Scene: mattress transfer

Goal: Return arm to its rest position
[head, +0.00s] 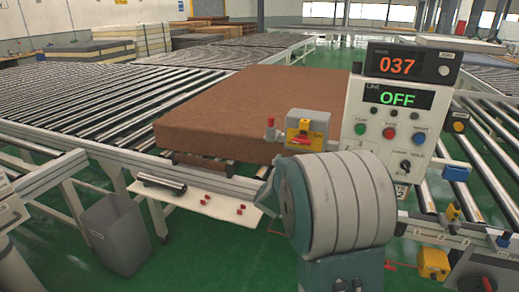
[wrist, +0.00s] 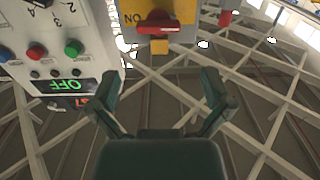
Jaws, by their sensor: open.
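My gripper (wrist: 160,80) shows in the wrist view with its two dark green fingers spread apart and nothing between them. Beyond the fingertips, at the top of that view, is a yellow switch box with a red handle (wrist: 158,22). I see a gap between the fingers and the handle. In the head view, a large grey rounded part of my arm fills the lower middle, and my gripper's fingers cannot be made out there. The same red-handled switch (head: 300,138) stands just behind that part.
A control panel (head: 348,127) reads OFF, under a display (head: 396,66) showing 037. It also appears at left in the wrist view (wrist: 60,65). A brown mattress (head: 240,110) lies on the roller conveyor (head: 80,105). A grey bin (head: 115,235) stands lower left.

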